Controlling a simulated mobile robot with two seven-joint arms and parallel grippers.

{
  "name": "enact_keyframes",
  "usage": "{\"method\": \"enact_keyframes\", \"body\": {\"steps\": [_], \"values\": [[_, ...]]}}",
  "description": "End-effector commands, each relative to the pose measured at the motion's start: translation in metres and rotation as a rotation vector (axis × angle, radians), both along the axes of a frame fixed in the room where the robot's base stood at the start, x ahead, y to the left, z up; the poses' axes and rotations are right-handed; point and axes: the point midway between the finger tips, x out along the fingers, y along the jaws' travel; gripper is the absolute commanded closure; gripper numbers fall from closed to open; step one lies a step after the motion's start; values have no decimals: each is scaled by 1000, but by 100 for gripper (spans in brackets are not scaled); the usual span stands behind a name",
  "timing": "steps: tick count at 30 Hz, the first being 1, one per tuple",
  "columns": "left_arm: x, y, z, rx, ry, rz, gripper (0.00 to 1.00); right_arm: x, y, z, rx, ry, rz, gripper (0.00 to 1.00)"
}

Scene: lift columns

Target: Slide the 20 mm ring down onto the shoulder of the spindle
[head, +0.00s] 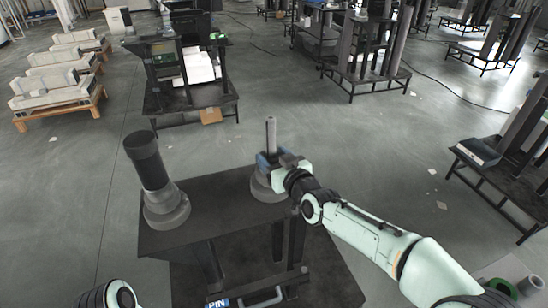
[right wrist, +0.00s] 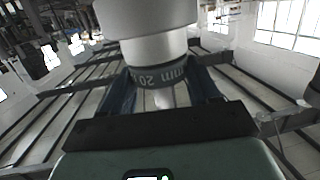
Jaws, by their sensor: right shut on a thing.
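The spindle (head: 271,132) stands upright on the right part of the dark table, its thin grey shaft rising from a round grey base (head: 262,188). My right gripper (head: 268,160) is at the lower part of the shaft, its blue fingers shut on the ring. In the right wrist view the dark ring (right wrist: 162,76) carries "20 mm" lettering, upside down, between the fingers. It is around the spindle, close against the pale shoulder (right wrist: 155,46); I cannot tell whether they touch. The gripper hides most of the ring in the head view. My left gripper is out of view.
A black cylinder (head: 146,160) stands on a grey round base (head: 167,207) on the left of the dark table (head: 215,215). The tabletop between the two bases is clear. Other stands and pallets are farther off across the floor.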

Motion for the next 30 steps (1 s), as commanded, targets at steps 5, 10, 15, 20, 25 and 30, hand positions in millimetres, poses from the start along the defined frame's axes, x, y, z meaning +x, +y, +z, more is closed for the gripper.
{"method": "enact_keyframes", "body": {"steps": [5,10,15,20,25,30], "values": [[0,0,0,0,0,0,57,0,0,1,1,-2,0,73],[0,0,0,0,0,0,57,0,0,1,1,-2,0,10],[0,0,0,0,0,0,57,0,0,0,0,1,0,10],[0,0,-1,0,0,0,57,-5,-3,1,0,1,0,10],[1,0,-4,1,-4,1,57,-28,-15,5,-1,-1,-2,10],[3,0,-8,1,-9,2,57,-62,-32,11,-1,-3,-2,10]]}}
